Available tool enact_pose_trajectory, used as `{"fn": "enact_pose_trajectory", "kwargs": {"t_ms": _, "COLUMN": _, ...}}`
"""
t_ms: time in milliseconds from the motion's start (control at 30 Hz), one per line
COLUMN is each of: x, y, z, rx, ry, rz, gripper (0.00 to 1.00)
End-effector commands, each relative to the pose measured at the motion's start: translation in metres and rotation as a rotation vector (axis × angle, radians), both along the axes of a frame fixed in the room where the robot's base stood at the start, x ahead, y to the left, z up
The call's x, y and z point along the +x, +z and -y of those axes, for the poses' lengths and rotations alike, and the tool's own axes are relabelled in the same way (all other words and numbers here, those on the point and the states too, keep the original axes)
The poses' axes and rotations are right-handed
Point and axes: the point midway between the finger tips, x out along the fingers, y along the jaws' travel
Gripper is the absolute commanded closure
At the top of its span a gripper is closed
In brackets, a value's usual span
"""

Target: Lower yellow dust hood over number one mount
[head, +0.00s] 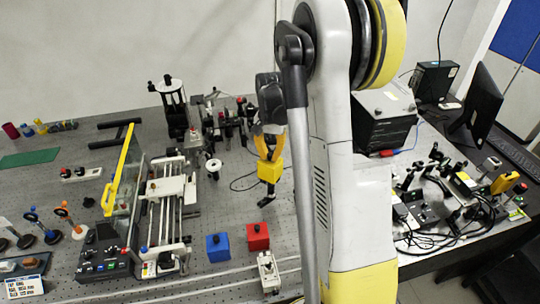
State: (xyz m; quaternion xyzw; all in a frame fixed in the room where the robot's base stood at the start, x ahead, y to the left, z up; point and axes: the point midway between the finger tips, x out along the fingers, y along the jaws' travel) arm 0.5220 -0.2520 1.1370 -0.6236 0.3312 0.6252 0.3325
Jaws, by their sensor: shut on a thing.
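The yellow dust hood (270,172) is a small box-shaped cover in the head view, right of the middle of the bench. My gripper (268,157) points down and is shut on the hood's top. The hood looks raised above the bench, though its exact height is hard to tell. A small dark mount-like part (266,202) shows just below the hood; I cannot tell whether they touch. No number can be read on any mount, so I cannot tell which is number one.
A blue box (218,248) and a red box (258,237) stand in front of the hood. A pale fixture (268,272) is nearer still. A railed instrument (168,215) with a yellow-edged clear panel (122,175) stands left. Optics (228,122) stand behind. My arm hides the bench to the right.

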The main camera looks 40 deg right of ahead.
Motion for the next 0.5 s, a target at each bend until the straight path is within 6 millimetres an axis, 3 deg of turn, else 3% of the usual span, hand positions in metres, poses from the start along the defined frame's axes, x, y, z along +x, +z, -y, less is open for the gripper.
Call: {"fn": "enact_pose_trajectory", "kwargs": {"t_ms": 500, "x": 0.000, "y": -0.017, "z": 0.000, "rx": 0.000, "ry": 0.000, "rz": 0.000, "gripper": 1.00}}
